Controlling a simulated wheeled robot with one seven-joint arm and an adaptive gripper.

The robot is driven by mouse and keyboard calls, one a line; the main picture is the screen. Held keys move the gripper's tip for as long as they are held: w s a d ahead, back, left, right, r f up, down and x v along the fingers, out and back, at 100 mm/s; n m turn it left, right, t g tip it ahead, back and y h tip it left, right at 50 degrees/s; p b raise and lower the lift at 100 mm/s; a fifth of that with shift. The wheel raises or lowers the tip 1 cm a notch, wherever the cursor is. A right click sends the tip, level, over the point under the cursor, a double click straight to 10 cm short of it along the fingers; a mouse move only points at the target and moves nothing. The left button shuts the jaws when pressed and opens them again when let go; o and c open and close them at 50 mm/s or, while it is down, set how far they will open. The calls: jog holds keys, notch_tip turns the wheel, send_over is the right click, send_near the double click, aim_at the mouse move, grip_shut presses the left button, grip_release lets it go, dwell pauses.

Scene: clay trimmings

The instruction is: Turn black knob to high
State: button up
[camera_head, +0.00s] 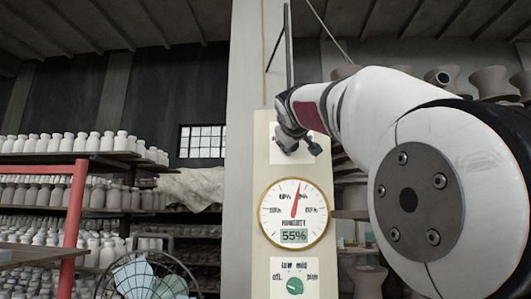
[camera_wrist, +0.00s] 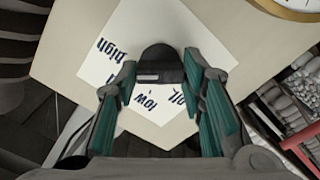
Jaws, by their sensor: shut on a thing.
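The black knob (camera_wrist: 160,60) sits on a white label plate (camera_wrist: 125,30) in the wrist view. The printed words "high" at upper left and "low" below it can be read; the word on the right is partly covered. My gripper (camera_wrist: 161,72) has its green-padded fingers on both sides of the knob and is shut on it. Which mark the knob points to cannot be told. In the head view my gripper (camera_head: 297,147) is against the label plate (camera_head: 279,157) high on the cream panel, and hides the knob there.
Below on the panel (camera_head: 262,245) is a round humidity gauge (camera_head: 293,213) with a red needle and a 55% readout. Under that is a green knob (camera_head: 294,286). Shelves of pots (camera_head: 80,144), a red post (camera_head: 73,215) and a wire fan (camera_head: 145,278) stand left.

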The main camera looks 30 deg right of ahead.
jog(key=shift+f+m+b, duration=0.15)
jog(key=shift+m+b, duration=0.6)
jog(key=shift+m, duration=0.85)
jog(key=o, duration=1.1)
jog(key=shift+o, duration=0.2)
jog(key=v, duration=1.2)
jog(key=shift+m, duration=0.3)
